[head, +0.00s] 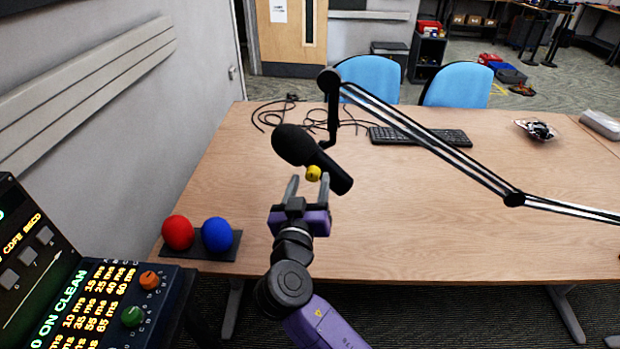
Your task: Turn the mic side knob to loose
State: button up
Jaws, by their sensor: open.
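The black microphone (296,146) hangs from a boom arm (430,143) above the table, tilted with its foam end to the upper left. A yellow side knob (313,173) sits on the near side of the mic body. My gripper (308,183) is open, with one finger to the left of the knob and the other to its right. The fingertips are close to the knob in the picture; whether they touch it I cannot tell. The knob's turn position is too small to read.
A red ball (178,232) and a blue ball (217,234) sit on a dark base at the table's left edge. A keyboard (420,136) and loose black cables (272,114) lie at the back. A control panel (90,305) stands at lower left. The table's right front (450,240) is clear.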

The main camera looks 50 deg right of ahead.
jog(key=shift+w+d, duration=0.2)
jog(key=shift+d, duration=0.2)
grip_shut()
